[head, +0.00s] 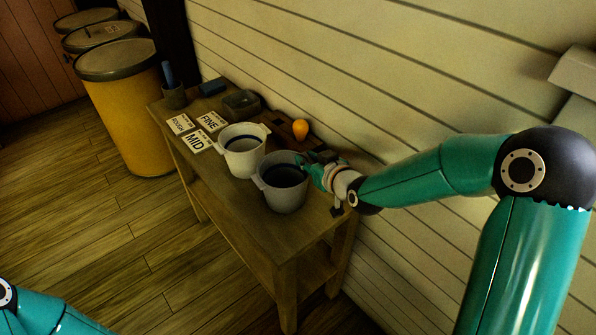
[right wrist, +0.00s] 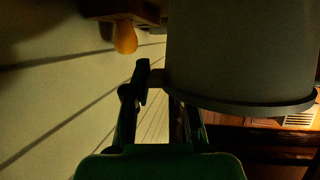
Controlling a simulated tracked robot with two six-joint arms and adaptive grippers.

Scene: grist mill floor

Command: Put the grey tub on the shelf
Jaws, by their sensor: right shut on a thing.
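The grey tub (head: 284,199) is at the near end of the wooden bench, beside a whiter tub (head: 241,163). It has side lugs and a dark inside. My right gripper (head: 312,174) is shut on the lug at its right side. In the right wrist view the tub (right wrist: 240,50) fills the upper right, with the gripper (right wrist: 162,78) at its lug. I cannot tell whether its base touches the bench top. A lower shelf (head: 318,268) shows under the bench. Of my left arm only a part shows at the bottom left; its gripper is out of view.
Cards marked FINE (head: 211,121) and MID (head: 195,141) lie on the bench top (head: 245,207). A dark container (head: 241,103) and an orange knob-like thing (head: 300,129) are at the wall side. Yellow bins (head: 132,110) stand at the far left. The floor left is clear.

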